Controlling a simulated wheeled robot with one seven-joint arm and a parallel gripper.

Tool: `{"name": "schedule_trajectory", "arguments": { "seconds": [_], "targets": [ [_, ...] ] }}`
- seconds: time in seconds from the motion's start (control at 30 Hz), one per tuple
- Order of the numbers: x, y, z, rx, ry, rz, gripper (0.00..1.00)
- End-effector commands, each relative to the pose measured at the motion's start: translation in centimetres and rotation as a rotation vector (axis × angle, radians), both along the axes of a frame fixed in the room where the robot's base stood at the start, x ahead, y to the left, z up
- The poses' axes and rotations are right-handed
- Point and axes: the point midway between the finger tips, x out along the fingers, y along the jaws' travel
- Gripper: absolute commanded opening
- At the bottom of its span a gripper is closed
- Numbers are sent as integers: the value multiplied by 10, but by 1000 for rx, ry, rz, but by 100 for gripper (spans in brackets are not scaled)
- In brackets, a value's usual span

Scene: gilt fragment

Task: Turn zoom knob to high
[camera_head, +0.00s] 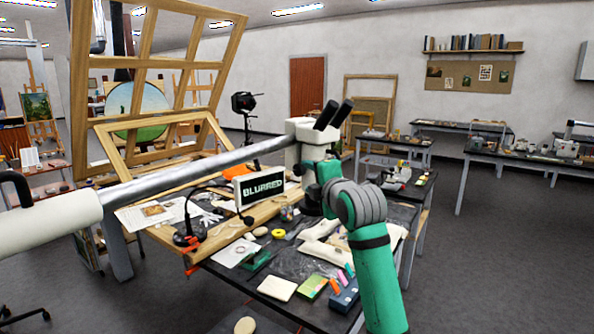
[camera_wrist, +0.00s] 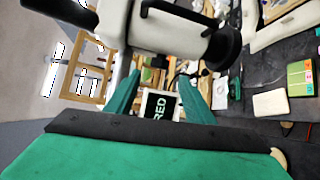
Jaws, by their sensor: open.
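The white stereo microscope (camera_head: 305,130) with black eyepieces hangs on a long metal boom over the worktable. In the wrist view its white body (camera_wrist: 165,30) fills the top, with a round dark knob (camera_wrist: 228,45) on its right side; I cannot tell whether this is the zoom knob. A display reading "BLURRED" (camera_head: 263,187) stands below the microscope; its end letters "RED" show in the wrist view (camera_wrist: 159,106). My gripper (camera_wrist: 158,92) is open, its two green fingers apart just beneath the microscope body. I cannot tell whether they touch it. My arm hides part of the microscope.
The worktable (camera_head: 225,270) is crowded with papers, a small lamp, cloth bags, coloured boxes and a cream block (camera_head: 277,288). A wooden frame (camera_head: 160,80) leans behind the boom at left. Open grey floor (camera_head: 500,260) lies to the right, before other benches.

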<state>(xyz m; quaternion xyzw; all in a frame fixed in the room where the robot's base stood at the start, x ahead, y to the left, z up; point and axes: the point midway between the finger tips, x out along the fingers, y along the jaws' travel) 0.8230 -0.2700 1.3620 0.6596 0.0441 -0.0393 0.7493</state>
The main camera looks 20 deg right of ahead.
Motion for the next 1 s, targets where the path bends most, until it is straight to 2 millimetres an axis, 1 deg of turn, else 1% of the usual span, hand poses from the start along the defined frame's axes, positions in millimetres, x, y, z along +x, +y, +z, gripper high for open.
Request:
{"name": "schedule_trajectory", "arguments": {
  "seconds": [0.3, 0.5, 0.7, 0.97, 1.0],
  "targets": [
    [56, 0, -6, 1, 1, 1, 49],
    [82, 2, -9, 0, 0, 3, 49],
    [92, 4, -10, 0, 0, 4, 49],
    [93, 4, -10, 0, -1, 4, 49],
    [93, 4, -10, 0, -1, 4, 41]
  ]
}}
